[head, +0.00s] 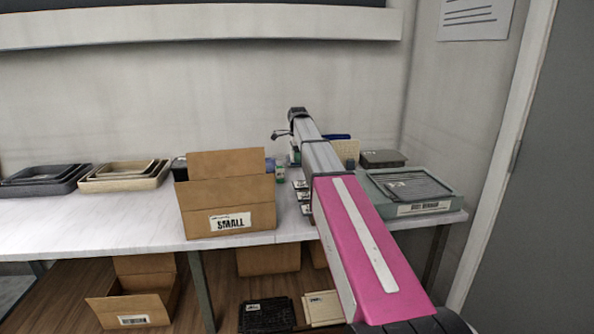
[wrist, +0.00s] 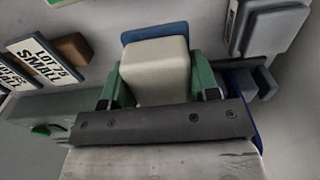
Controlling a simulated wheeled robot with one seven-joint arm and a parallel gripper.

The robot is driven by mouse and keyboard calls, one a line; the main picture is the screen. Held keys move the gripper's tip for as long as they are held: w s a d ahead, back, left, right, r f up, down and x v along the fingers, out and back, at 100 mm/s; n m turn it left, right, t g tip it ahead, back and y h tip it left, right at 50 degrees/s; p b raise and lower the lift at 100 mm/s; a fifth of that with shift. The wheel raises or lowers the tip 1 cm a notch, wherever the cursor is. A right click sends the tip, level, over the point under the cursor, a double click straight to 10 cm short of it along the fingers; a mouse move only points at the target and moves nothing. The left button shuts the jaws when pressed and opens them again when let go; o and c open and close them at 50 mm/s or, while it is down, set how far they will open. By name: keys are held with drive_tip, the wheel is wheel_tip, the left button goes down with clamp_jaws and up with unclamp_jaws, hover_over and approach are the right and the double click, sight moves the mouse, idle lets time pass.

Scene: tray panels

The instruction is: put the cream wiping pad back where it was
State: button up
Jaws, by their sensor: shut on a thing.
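The cream wiping pad (wrist: 155,72) is a pale block in the middle of the wrist view. My gripper (wrist: 158,82) has green fingers on its left and right sides and is shut on it. A blue strip (wrist: 154,32) shows along the pad's far edge; I cannot tell whether it is part of the pad or a thing behind it. In the head view my arm reaches over the bench (head: 110,222) to its back right, and hides the gripper and most of what is there. Whether the pad touches anything beneath is hidden.
A cardboard box marked SMALL (head: 228,205) stands left of my arm. A grey-green tray (head: 450,203) with dark panels is at the right, near a dark box (head: 383,158). Small labelled things (wrist: 38,60) lie nearby. Nested trays (head: 125,176) are at the left, with clear bench between.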

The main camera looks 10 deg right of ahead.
sight(298, 175)
drive_tip(key=shift+f, duration=2.85)
drive_tip(key=shift+f, duration=0.1)
drive_tip(key=o, duration=0.9)
wheel_tip(298, 175, up, 12)
drive_tip(key=shift+r, duration=0.15)
